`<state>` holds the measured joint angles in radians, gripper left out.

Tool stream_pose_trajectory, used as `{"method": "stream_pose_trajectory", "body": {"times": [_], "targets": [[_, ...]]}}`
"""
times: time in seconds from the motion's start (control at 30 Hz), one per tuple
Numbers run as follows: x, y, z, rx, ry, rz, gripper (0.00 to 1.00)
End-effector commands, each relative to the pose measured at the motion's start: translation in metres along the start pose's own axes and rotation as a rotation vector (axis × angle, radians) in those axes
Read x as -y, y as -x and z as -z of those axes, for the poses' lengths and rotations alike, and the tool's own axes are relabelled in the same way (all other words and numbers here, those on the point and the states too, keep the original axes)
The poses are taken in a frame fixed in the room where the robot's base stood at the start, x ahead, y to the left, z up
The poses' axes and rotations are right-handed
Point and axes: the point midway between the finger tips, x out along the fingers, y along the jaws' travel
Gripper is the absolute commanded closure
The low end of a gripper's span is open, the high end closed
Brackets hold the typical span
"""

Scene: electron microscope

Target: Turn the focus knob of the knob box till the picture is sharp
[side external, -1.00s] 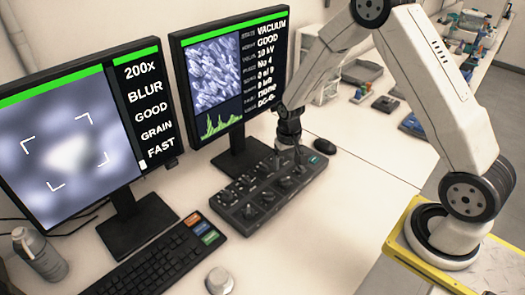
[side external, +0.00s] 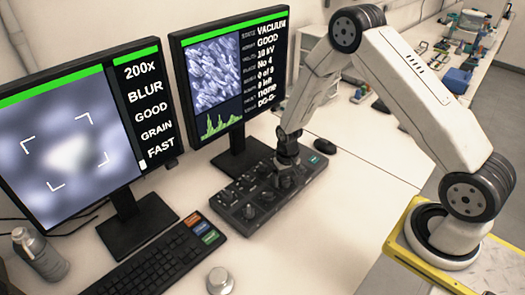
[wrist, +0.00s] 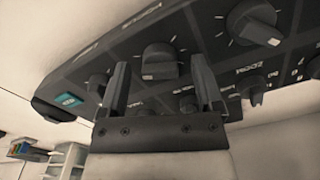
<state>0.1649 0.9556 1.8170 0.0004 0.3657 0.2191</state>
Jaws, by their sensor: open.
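The dark knob box (side external: 250,205) lies on the white table in front of the monitors, with several knobs on top. My gripper (side external: 286,166) points down over its far right part. In the wrist view my gripper (wrist: 160,72) is open, its two fingers apart on either side of a round knob (wrist: 160,62) with a pale mark. Contact with this knob cannot be told, and the lettering near it is too unclear to name it surely. The left monitor (side external: 70,150) shows a blurred grey picture with a pale blob, and the word BLUR beside it.
Another knob (wrist: 252,22) stands close by in the wrist view. The right monitor (side external: 212,75) stands just behind the box.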

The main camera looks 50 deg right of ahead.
Motion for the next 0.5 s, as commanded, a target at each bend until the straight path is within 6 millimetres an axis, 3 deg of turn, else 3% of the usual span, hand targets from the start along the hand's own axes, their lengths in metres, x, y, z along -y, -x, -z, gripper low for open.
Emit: {"method": "stream_pose_trajectory", "body": {"times": [0.37, 0.5], "targets": [[0.0000, -0.0037, -0.0001, 0.000, 0.000, 0.000, 0.17], [0.0000, -0.0036, 0.0000, 0.000, 0.000, 0.000, 0.58]]}}
